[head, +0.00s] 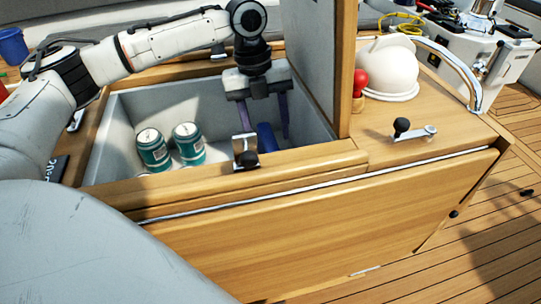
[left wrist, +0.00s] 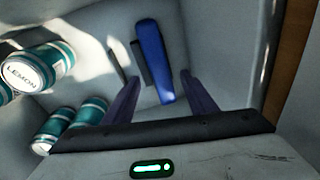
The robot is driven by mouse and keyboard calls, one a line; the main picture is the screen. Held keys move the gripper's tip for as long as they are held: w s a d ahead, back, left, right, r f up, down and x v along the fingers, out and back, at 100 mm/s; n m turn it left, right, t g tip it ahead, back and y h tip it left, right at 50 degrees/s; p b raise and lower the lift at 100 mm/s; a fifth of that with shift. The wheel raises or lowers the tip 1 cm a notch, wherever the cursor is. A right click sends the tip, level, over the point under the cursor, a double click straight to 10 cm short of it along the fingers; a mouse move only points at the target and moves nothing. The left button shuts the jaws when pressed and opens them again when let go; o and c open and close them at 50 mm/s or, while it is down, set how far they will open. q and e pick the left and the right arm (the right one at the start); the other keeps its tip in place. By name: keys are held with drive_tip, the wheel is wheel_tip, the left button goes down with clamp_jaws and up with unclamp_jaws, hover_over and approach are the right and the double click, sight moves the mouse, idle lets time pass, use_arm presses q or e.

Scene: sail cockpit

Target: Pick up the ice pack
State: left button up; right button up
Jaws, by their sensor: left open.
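The ice pack, a blue slab (head: 266,138), lies inside the cool box, low near its right end. It also shows in the left wrist view (left wrist: 154,62), lying lengthwise beyond and between the fingers. My left gripper (head: 265,122) reaches down into the box above the blue slab. Its two fingers are apart and nothing is held between them. In the left wrist view the open fingertips (left wrist: 161,80) frame the lower part of the slab; I cannot tell if they touch it. Part of the slab is hidden behind the box's front edge in the head view. My right gripper is not in view.
Teal cans (head: 187,144) stand in the left part of the box (head: 120,105). The raised lid (head: 309,60) stands upright at the right. A metal latch (head: 244,148) sits on the front rim. A white dome (head: 388,68) and red knob (head: 360,82) are beyond the lid.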

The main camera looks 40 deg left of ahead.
use_arm(q)
drive_tip(key=shift+w+d+f, duration=0.1)
drive_tip(key=shift+d+f, duration=0.05)
drive_tip(key=shift+f, duration=1.15)
clamp_jaws()
drive_tip(key=shift+r, duration=0.1)
